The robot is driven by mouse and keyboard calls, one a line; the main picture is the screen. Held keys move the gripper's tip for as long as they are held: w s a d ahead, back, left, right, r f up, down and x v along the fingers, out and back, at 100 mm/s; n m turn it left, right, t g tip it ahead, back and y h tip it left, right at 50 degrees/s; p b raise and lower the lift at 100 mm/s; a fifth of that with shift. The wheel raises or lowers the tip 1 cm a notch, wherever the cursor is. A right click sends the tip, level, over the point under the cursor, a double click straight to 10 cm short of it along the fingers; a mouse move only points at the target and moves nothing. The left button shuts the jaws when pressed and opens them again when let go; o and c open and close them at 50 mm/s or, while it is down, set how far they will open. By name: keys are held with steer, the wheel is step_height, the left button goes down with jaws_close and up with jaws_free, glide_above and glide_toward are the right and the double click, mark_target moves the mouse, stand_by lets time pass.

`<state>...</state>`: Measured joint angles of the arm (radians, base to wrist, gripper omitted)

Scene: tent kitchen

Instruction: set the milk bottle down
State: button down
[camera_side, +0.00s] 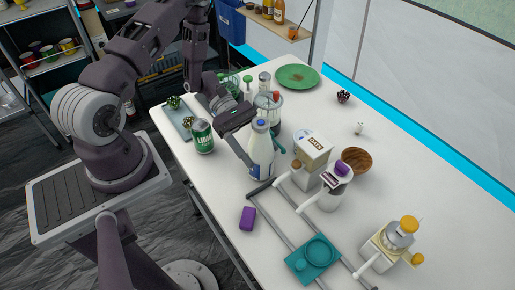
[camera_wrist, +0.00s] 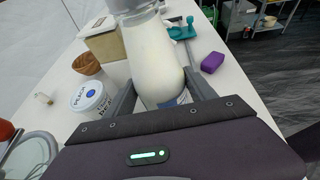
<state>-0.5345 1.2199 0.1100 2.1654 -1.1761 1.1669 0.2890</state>
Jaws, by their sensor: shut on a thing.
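The milk bottle (camera_side: 261,153) is white with a blue cap and stands upright over the white table (camera_side: 215,185), in its middle part. My gripper (camera_side: 255,158) is shut on the bottle's body from the side. In the wrist view the bottle (camera_wrist: 152,52) fills the gap between the two grey fingers of my gripper (camera_wrist: 160,97). The bottle's base is at or very close to the table top; I cannot tell whether it touches.
A green can (camera_side: 202,137) stands left of the bottle, and a clear jar (camera_side: 268,105) behind it. An oats box (camera_side: 312,152) and a wooden bowl (camera_side: 357,161) are to the right. A purple block (camera_side: 248,217) and teal piece (camera_side: 313,258) lie in front. A peach tub (camera_wrist: 90,97) is close by.

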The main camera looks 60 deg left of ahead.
steer(key=shift+c, duration=1.5)
jaws_free()
steer(key=shift+f, duration=0.1)
